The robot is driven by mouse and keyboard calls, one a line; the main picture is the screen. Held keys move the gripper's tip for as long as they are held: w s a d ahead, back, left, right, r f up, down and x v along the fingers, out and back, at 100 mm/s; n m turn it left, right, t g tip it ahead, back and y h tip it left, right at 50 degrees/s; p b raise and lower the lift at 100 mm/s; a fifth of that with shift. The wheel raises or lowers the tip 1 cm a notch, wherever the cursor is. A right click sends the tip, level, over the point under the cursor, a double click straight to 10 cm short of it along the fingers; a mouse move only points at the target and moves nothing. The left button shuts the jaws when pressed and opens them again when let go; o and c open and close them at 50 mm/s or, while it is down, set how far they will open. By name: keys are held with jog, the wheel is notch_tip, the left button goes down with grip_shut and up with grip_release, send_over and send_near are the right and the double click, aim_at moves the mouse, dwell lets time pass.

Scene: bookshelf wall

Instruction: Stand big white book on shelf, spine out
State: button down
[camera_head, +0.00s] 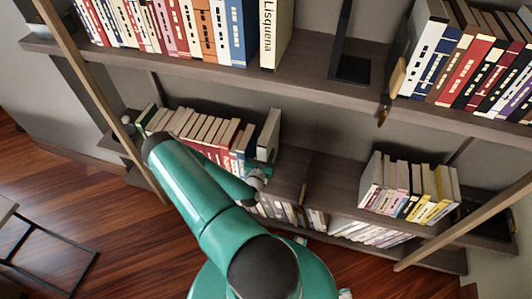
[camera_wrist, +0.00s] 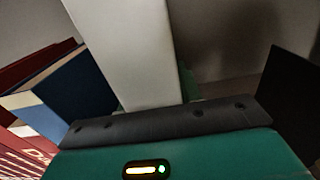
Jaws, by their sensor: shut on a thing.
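The big white book (camera_head: 269,132) stands roughly upright on the middle shelf (camera_head: 332,191), at the right end of a row of books. In the wrist view its plain pale face (camera_wrist: 128,50) rises straight ahead of my gripper, slightly tilted. My gripper (camera_head: 257,177) is at the lower front of this book and shut on it. I cannot tell whether the book's base rests fully on the shelf.
A dark blue book (camera_wrist: 75,98) is close on the left of the white book. A thin dark upright panel (camera_head: 306,178) stands to the right, with free shelf between. More books (camera_head: 408,190) stand farther right. The upper shelf (camera_head: 305,62) overhangs.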

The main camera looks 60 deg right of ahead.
jog(key=shift+d, duration=0.1)
dwell(0.7)
jog(key=c, duration=1)
grip_release()
jog(key=shift+f, duration=0.1)
jog(key=shift+o, duration=0.6)
jog(key=shift+f, duration=0.25)
jog(key=s+a, duration=0.2)
jog(key=a, duration=1.1)
jog(key=shift+a, duration=0.4)
jog(key=shift+s+r, duration=0.1)
jog(key=w+a+r+m+g+y, duration=0.1)
jog(key=w+a+r+m+g, duration=0.15)
jog(key=r+m, duration=0.35)
jog(key=w+a+r+m+g+y, duration=0.2)
jog(key=r+m+g, duration=0.2)
jog(key=r, duration=0.4)
jog(key=w+a+r+m+g+y, duration=0.1)
jog(key=w+a+r+m+g, duration=0.2)
jog(key=r, duration=0.4)
jog(key=s+a+r+m+t+y, duration=0.1)
jog(key=a+r+m+t+y, duration=0.5)
jog(key=a+r, duration=2.1)
jog(key=t+y, duration=0.6)
jog(key=y, duration=0.1)
jog(key=shift+s+a+m+y, duration=0.25)
jog(key=shift+a+m+y, duration=0.1)
jog(key=shift+m+y, duration=0.05)
